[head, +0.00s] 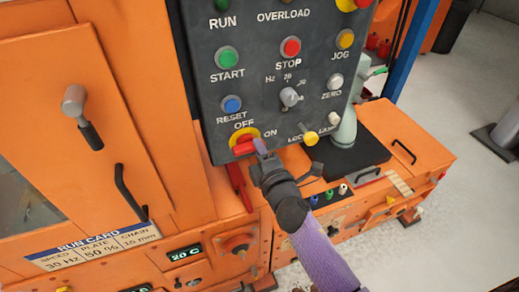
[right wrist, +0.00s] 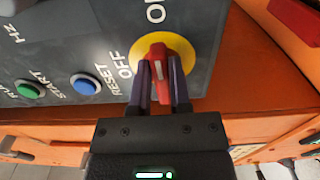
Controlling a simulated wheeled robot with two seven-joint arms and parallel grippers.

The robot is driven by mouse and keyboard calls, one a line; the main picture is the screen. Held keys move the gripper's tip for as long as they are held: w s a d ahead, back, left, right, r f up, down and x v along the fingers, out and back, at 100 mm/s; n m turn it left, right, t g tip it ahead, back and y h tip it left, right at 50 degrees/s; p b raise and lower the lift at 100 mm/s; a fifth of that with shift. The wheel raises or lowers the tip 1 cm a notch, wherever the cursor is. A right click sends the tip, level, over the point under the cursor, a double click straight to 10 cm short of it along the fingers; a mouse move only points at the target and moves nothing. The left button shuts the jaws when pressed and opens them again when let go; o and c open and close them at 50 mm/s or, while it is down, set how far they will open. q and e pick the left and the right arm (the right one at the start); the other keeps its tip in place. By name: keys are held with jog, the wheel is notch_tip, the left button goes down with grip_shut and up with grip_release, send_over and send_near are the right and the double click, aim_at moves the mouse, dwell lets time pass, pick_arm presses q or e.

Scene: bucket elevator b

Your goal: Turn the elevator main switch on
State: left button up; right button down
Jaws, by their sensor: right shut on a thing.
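The main switch is a red rotary handle (head: 243,149) on a yellow round plate (head: 238,136), low on the dark control panel (head: 214,97). The labels OFF and ON stand above it and to its right. My right gripper (head: 262,150) reaches it from the lower right. In the right wrist view the red handle (right wrist: 158,66) lies between the two fingers of my right gripper (right wrist: 160,80), which are shut on it. The yellow plate (right wrist: 180,48) shows around it. Which label the handle points at is hard to tell. My left gripper is not in view.
Above the switch are a blue RESET button (head: 231,104), a green START button (head: 226,57), a red STOP button (head: 290,47) and a Hz knob (head: 290,97). A yellow knob (head: 310,138) is close on the right. An orange cabinet (head: 60,120) stands left.

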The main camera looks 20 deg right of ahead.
jog(key=shift+f+m, duration=0.15)
jog(key=shift+m, duration=0.15)
jog(key=c, duration=0.6)
grip_release()
jog(key=shift+o, duration=0.2)
jog(key=s, duration=1)
jog(key=shift+d, duration=0.2)
